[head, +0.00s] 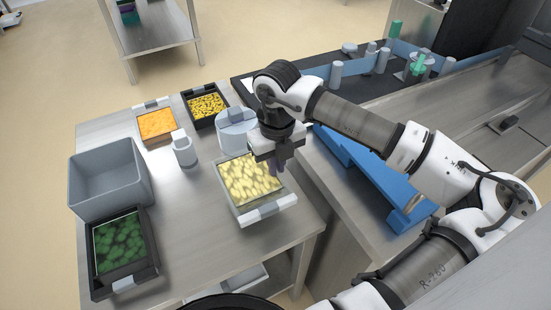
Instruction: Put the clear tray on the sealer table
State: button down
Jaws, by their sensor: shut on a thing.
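A clear tray with pale yellow food (234,208) is near the right edge of the steel table, with light handles at its ends. My gripper (275,168) points down at the tray's far right side and is shut on its edge. The fingertips are partly hidden, and I cannot tell whether the tray touches the table or is just above it. To the right is a second steel surface (345,205) with a blue angled part (375,180); I cannot tell for sure whether this is the sealer table.
Around the tray are an orange-filled tray (156,124), a black tray of yellow food (206,104), a white bottle (184,150), a grey-white tub (236,125), a grey bin (108,178) and a black tray of green food (120,245). Grey posts (335,75) stand at the back.

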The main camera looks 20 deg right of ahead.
aim_at(276, 179)
notch_tip(276, 179, down, 6)
jog(key=b, duration=0.3)
jog(key=shift+r, duration=0.25)
jog(key=shift+f+b, duration=0.6)
jog(key=shift+b, duration=0.1)
jog(key=shift+w+b, duration=0.1)
jog(key=shift+b, duration=0.7)
dwell(0.6)
jog(key=c, duration=0.9)
grip_release()
jog(key=shift+r, duration=0.1)
jog(key=shift+r+p, duration=1.4)
jog(key=shift+r, duration=2.05)
